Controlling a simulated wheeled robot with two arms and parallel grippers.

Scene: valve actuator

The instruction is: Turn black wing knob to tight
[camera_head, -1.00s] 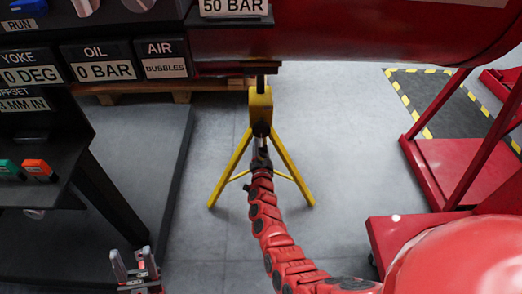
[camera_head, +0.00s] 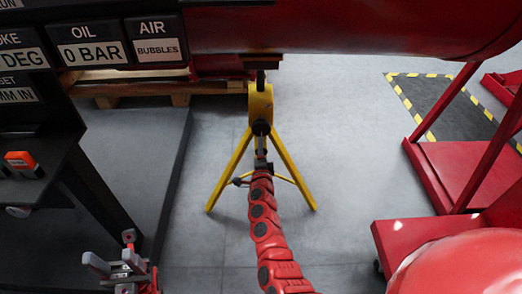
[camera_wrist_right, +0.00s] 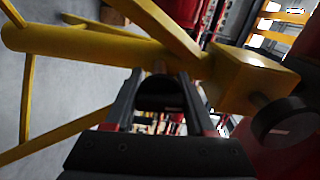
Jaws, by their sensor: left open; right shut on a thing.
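The black wing knob (camera_head: 261,128) is on the front of the yellow block (camera_head: 260,102) at the top of the yellow stand. My right gripper (camera_head: 262,152) reaches up to it from below. In the right wrist view the dark knob (camera_wrist_right: 159,95) sits between the two fingers of my right gripper (camera_wrist_right: 160,103), which is shut on it. The knob's wings are mostly hidden by the fingers, and I cannot read its angle. My left gripper (camera_head: 112,253) is open and empty at the lower left, far from the knob.
The black panel desk (camera_head: 105,205) with OIL and AIR signs stands at the left. A large red tank (camera_head: 350,28) hangs above the stand. A red trolley (camera_head: 440,175) is at the right. Grey floor around the stand's yellow legs (camera_head: 290,170) is clear.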

